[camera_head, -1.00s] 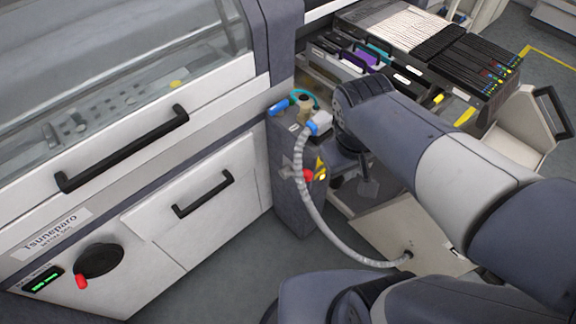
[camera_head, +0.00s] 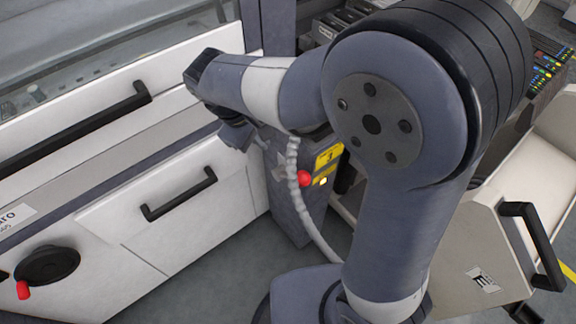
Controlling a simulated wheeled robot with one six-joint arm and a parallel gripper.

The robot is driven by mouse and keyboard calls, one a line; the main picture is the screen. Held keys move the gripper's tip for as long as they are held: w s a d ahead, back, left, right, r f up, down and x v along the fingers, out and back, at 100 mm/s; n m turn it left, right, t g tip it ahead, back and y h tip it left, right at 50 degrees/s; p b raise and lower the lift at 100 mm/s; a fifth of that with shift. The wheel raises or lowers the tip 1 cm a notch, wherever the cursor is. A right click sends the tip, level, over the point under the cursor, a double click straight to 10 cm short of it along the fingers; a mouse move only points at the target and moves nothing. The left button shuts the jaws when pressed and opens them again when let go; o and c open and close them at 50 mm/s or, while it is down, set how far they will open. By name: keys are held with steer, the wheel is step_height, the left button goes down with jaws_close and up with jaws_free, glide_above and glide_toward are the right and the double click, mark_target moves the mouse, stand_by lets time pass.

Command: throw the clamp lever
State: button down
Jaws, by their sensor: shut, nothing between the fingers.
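A red knob (camera_head: 304,179), likely the clamp lever's end, shows on the side of the grey docking post (camera_head: 290,222). It sits beside a yellow label marked 3 (camera_head: 327,158) and a small lit lamp. The lever's shaft is not clearly visible. My gripper (camera_head: 238,136) is up and to the left of the knob, in front of the white machine panel, shut and empty. It is apart from the knob. My arm hides the top of the post.
A pale ribbed hose (camera_head: 297,185) hangs just left of the knob. The white machine front has a black drawer handle (camera_head: 180,195) and a dark handwheel (camera_head: 48,265) with a red grip. At right stands a feeder trolley (camera_head: 515,250) with a black handle. Grey floor is clear below the drawer.

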steer(key=b, duration=0.2)
glide_toward(290, 176)
steer(key=shift+s+d+f, duration=0.2)
steer(key=shift+d+f, duration=0.3)
steer(key=shift+d, duration=0.15)
steer(key=shift+s+d+f, duration=0.2)
steer(key=shift+d+f, duration=0.25)
steer(key=shift+d, duration=0.2)
steer(key=shift+f, duration=0.1)
